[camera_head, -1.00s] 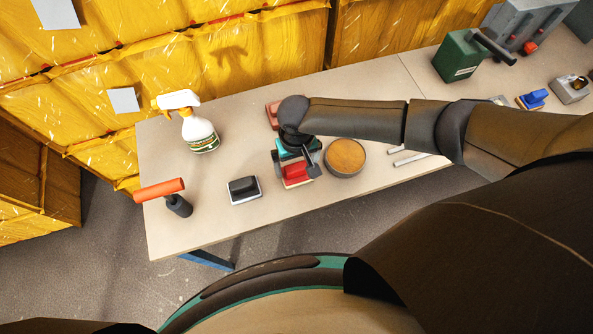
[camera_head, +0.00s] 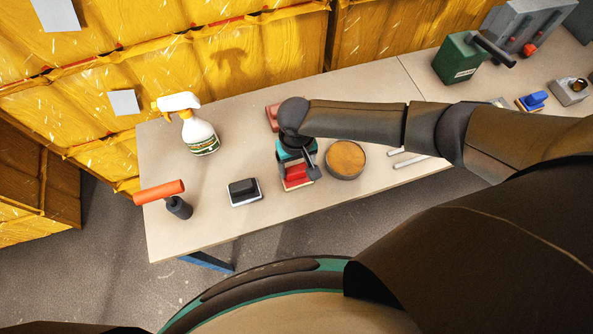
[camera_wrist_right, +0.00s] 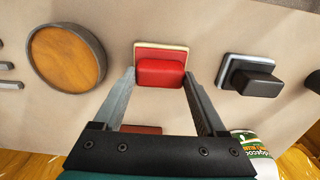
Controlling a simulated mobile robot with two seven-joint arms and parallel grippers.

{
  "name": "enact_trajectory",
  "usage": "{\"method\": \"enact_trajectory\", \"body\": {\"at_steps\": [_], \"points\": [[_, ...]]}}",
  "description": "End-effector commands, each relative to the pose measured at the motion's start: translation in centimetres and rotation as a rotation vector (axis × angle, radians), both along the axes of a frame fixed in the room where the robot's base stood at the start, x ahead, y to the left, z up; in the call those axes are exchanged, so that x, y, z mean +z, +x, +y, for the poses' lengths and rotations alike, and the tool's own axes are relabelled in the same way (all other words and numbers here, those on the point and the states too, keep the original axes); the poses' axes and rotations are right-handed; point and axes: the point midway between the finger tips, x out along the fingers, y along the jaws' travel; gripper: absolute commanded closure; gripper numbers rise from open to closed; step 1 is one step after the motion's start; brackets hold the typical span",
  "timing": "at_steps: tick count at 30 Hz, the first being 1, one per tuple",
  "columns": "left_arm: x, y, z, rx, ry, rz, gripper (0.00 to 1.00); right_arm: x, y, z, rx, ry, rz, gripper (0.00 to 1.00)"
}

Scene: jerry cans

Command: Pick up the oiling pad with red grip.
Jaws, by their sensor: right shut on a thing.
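The oiling pad with red grip (camera_head: 297,181) is on the table in front of my right gripper in the head view. In the right wrist view the pad (camera_wrist_right: 160,72) shows its red grip and pale-edged base between the fingertips. My right gripper (camera_wrist_right: 159,78) is shut on the red grip, one finger on each side. In the head view the right gripper (camera_head: 297,162) reaches down over the pad and hides part of it. Whether the pad's base touches the table cannot be told. My left gripper is not in view.
A black-grip pad (camera_head: 244,191) lies to the left, and a round wooden-topped tin (camera_head: 345,158) close on the right. A reddish block (camera_head: 272,115) is behind the gripper.

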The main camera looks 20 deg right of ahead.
Motion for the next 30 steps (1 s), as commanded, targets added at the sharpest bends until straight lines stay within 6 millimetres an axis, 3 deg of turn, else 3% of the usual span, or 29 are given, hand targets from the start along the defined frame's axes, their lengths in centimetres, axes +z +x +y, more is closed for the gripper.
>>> {"method": "enact_trajectory", "body": {"at_steps": [8, 13, 24, 30], "points": [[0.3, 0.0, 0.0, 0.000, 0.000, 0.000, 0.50, 0.8, 0.0, 0.0, 0.000, 0.001, -0.001, 0.84], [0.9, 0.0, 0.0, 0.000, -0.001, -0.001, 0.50, 3.1, 0.1, 0.0, 0.000, 0.001, -0.002, 0.84], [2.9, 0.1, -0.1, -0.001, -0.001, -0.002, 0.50, 13.6, 0.1, 0.1, 0.002, 0.003, -0.005, 0.84], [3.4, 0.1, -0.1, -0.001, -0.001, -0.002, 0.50, 17.7, 0.1, 0.0, 0.002, 0.000, -0.004, 0.84]]}}
